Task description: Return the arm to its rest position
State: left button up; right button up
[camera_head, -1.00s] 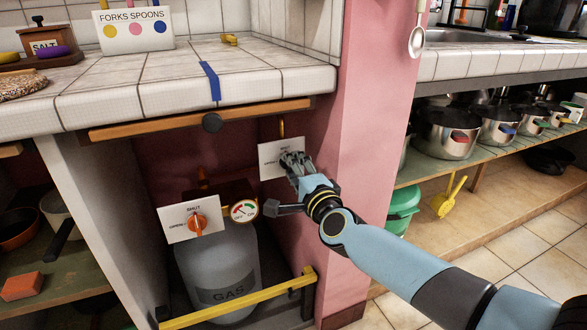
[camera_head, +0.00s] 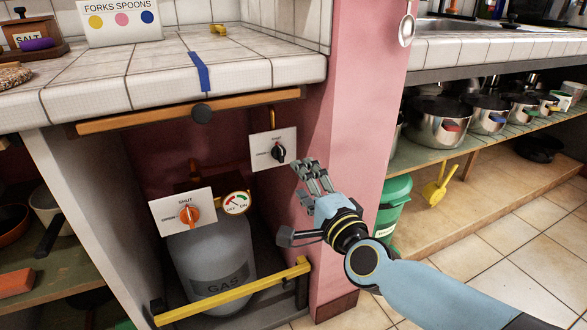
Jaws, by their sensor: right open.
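My right gripper (camera_head: 302,205) is in front of the pink pillar, its fingers spread and empty. It stands to the right of and below a white plate with a black knob (camera_head: 278,152), apart from it in the picture. A grey gas bottle (camera_head: 212,262) stands in the recess under the counter. A white plate with an orange knob (camera_head: 189,213) and a round gauge (camera_head: 236,203) sit above the bottle. My right arm comes in from the lower right. My left gripper does not show.
A yellow bar (camera_head: 235,290) runs across the front of the recess. The pink pillar (camera_head: 362,120) stands right beside my gripper. A shelf with several pots (camera_head: 440,122), a green bin (camera_head: 392,205) and a yellow dustpan (camera_head: 438,185) are to the right. Tiled floor (camera_head: 510,240) is open there.

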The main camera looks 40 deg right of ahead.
jog(key=shift+v, duration=1.15)
